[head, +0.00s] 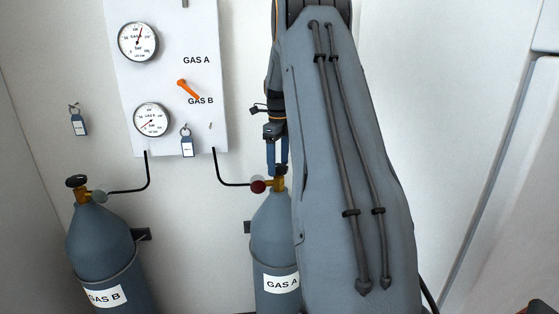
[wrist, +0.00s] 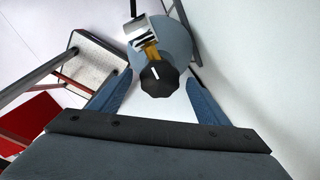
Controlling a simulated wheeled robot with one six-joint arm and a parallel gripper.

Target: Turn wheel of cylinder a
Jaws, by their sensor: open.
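Cylinder A (head: 272,235) is a grey-blue gas bottle labelled GAS A, partly hidden behind my arm in the head view. Its brass valve shows below a black wheel (wrist: 159,78) with a white mark, seen from above in the wrist view. My gripper (head: 277,158) points down over the top of cylinder A. In the wrist view its two blue fingers (wrist: 158,84) are spread, one on each side of the wheel, with visible gaps. It holds nothing. In the head view the wheel is mostly hidden by the fingertips.
Cylinder B (head: 100,245) stands at the left with its own black wheel (head: 76,181). A wall panel (head: 170,70) carries two gauges and an orange lever (head: 187,88). Thin black pipes run from the panel to both valves. A red-ended valve fitting (head: 258,186) sits left of cylinder A's valve.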

